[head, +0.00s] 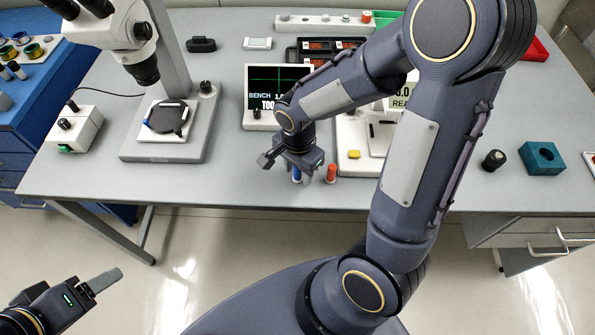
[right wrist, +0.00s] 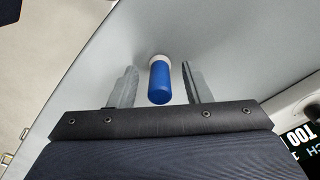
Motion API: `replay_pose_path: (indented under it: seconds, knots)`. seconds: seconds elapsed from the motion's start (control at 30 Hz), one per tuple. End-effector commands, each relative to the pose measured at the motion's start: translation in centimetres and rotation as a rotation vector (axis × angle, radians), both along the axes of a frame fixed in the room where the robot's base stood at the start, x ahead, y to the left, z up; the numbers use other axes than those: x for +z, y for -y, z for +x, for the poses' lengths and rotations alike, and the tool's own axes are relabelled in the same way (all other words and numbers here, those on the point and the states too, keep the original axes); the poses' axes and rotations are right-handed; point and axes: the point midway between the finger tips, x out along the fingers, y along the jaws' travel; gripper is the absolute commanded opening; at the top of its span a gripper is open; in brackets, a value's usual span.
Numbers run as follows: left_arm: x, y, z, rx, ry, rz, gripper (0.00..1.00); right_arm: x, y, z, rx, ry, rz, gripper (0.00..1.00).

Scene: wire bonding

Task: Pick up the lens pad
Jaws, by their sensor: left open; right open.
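A small blue cylinder with a pale end (right wrist: 160,82), which may be the lens pad, stands near the front edge of the bench. In the head view it shows partly (head: 297,174) below my right gripper (head: 283,166). In the right wrist view the open fingers (right wrist: 155,88) are on either side of it, with a gap visible on both sides. A similar orange-red cylinder (head: 331,173) stands to its right. My left gripper (head: 102,284) is at the lower left, away from the bench, and holds nothing I can see.
The grey bench (head: 225,190) has a microscope (head: 140,65) on the left and a bench display (head: 265,88) behind my right gripper. A white instrument (head: 355,135) with a yellow button stands to the right. A teal block (head: 542,158) and a black knob-like piece (head: 494,159) are farther right.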

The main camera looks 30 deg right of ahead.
Motion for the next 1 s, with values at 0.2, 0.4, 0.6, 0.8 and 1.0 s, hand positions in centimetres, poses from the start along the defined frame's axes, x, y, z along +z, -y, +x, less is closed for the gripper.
replay_pose_path:
  seconds: [0.2, 0.4, 0.6, 0.8, 1.0]
  knots:
    - [0.0, 0.0, 0.0, 0.0, 0.0, 0.0, 0.61, 0.0, 0.0, 0.0, 0.0, 0.0, 0.0, 0.37]
    - [0.0, 0.0, 0.0, 0.0, 0.0, 0.0, 0.61, 0.1, 0.0, 0.0, 0.0, 0.0, 0.0, 0.11]
    - [0.0, 0.0, 0.0, 0.0, 0.0, 0.0, 0.61, 0.1, 0.0, 0.0, 0.0, 0.0, 0.0, 0.0]
    - [0.1, 0.0, 0.0, 0.0, 0.0, 0.0, 0.61, 0.2, 0.0, 0.0, 0.0, 0.001, 0.0, 0.0]
    - [0.3, 0.0, 0.0, 0.0, 0.0, 0.0, 0.61, 1.8, 0.0, 0.1, 0.0, 0.005, 0.0, 0.0]
